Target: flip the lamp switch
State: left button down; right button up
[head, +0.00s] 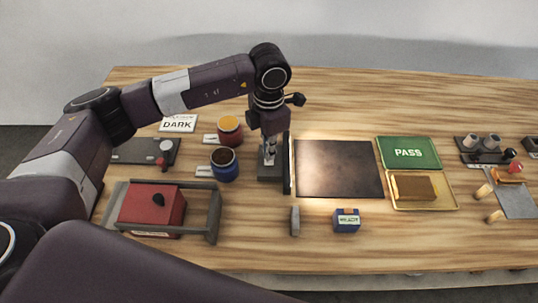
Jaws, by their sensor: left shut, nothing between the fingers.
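My left gripper (269,160) points down, shut and empty, over a dark grey base (269,180) near the middle of the table. A thin upright dark bar (288,165) stands at the right side of this base. Warm light falls on the table and the dark square plate (338,168) just right of the bar, so the lamp seems to be lit. I cannot make out the lamp switch clearly; the gripper hides part of the base. Whether the fingertips touch the base I cannot tell. My right gripper is not in view.
Left of the gripper stand an orange-filled jar (229,129) and a blue jar (224,164). A red box (150,204) sits in a grey frame. In front are a grey block (295,221) and a blue box (346,221). Right are a green PASS tray (408,153) and yellow tray (422,205).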

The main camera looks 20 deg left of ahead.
pick_arm(q)
jog(key=shift+f+b, duration=0.95)
jog(key=shift+f, duration=0.15)
dwell(0.3)
jog(key=shift+r, duration=0.1)
jog(key=shift+r+p, duration=0.5)
jog(key=shift+r, duration=0.2)
jog(key=shift+r+p, duration=1.2)
jog(key=shift+r, duration=1.6)
